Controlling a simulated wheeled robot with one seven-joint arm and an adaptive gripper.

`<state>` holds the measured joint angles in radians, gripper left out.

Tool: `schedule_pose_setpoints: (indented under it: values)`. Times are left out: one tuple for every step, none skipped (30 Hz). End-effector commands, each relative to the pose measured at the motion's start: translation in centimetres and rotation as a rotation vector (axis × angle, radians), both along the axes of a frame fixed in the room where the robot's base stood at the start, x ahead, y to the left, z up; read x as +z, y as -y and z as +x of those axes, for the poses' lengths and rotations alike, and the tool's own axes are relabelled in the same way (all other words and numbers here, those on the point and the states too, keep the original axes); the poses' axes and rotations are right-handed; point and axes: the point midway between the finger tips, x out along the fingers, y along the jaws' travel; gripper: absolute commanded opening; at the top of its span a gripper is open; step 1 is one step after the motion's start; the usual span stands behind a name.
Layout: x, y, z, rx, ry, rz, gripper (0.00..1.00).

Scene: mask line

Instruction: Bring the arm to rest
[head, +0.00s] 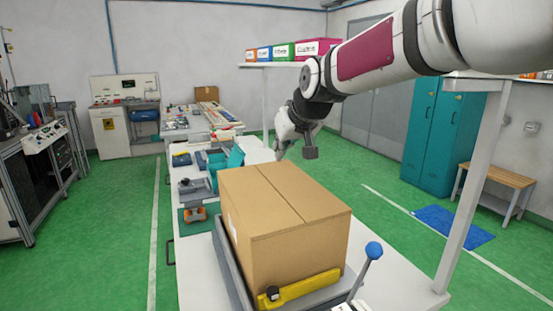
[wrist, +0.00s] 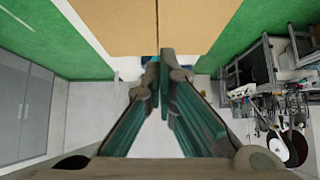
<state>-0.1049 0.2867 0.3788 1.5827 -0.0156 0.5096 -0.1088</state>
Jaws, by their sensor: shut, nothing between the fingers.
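My arm reaches in from the upper right of the head view and bends down above the workbench (head: 202,285). My gripper shows in the wrist view (wrist: 158,68), its fingers shut with nothing between them. A closed cardboard box (head: 285,215) sits on a grey tray on the bench. The lower end of my arm is above and beyond the box in the head view, apart from it. The box top also fills the upper middle of the wrist view (wrist: 120,22). In the head view my fingertips are too small to make out clearly.
A yellow tool (head: 300,288) and a blue-knobbed lever (head: 373,251) are at the box's near side. A teal open bin (head: 226,165) and small parts stand behind it. A shelf with coloured boxes (head: 283,51) is behind my arm.

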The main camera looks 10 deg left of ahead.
Motion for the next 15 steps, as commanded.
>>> schedule_pose_setpoints:
  values:
    - [0.8,0.5,-0.6,-0.003,0.002,0.0,0.0]
    - [1.1,0.6,-0.9,-0.003,0.003,0.0,0.0]
    - [1.5,0.8,-1.2,-0.002,0.002,0.0,0.0]
    - [1.8,0.9,-1.5,-0.002,0.002,0.0,0.0]
    - [2.0,1.0,-1.7,-0.001,0.002,0.0,0.0]
    - [2.3,1.2,-1.9,-0.001,0.001,0.0,0.0]
    - [2.4,1.2,-2.0,-0.001,0.001,0.0,0.0]
    - [2.6,1.3,-2.2,-0.001,0.001,0.0,0.0]
    - [2.7,1.4,-2.4,-0.002,0.001,0.0,0.0]
    - [2.8,1.6,-2.6,-0.004,0.0,-0.002,0.0]
    - [2.9,1.9,-2.8,-0.006,-0.002,-0.006,0.0]
    - [3.0,2.4,-3.4,-0.013,-0.006,-0.015,0.0]
    - [3.2,2.9,-3.9,-0.02,-0.009,-0.023,0.0]
    - [3.2,3.6,-4.6,-0.029,-0.015,-0.033,0.0]
    - [3.3,4.7,-5.7,-0.044,-0.023,-0.05,0.0]
